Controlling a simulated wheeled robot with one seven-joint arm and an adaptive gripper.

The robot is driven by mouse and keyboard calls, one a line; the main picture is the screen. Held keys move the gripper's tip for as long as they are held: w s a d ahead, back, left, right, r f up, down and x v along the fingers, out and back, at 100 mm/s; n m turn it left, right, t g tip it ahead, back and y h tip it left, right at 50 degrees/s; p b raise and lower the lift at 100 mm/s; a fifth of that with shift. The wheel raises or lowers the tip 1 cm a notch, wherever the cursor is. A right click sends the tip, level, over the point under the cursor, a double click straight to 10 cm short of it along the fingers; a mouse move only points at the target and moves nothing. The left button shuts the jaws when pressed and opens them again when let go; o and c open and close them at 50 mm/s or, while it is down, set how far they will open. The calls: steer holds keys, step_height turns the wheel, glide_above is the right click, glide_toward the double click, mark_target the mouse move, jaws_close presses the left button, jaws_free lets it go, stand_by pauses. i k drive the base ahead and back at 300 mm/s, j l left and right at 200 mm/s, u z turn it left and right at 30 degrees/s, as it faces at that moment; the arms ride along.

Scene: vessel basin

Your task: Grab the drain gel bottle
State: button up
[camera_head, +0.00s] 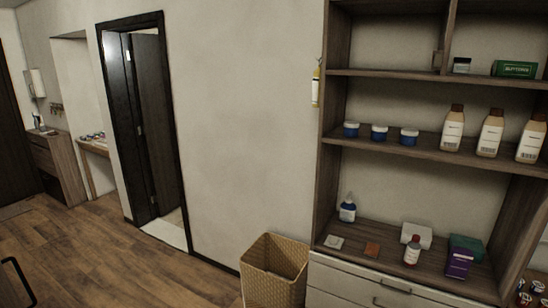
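No label here can be read as drain gel, so I cannot tell which bottle it is. A small blue bottle with a pale label and narrow tip (348,212) stands upright on the lowest open shelf, at its left. Several beige bottles with brown caps stand upright on the middle shelf at the right, among them one beige bottle (453,131). A small bottle with a reddish cap and white label (412,252) stands near the front of the lowest shelf.
The wooden shelf unit (432,153) stands at the right above pale drawers (350,285). Several blue jars (379,133) and a purple box (459,264) sit on it. A wicker basket (272,272) stands on the floor beside it. Wooden floor (110,262) is open at the left.

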mark_target(412, 252)
steer(key=k+l, duration=0.1)
steer(key=l, duration=2.85)
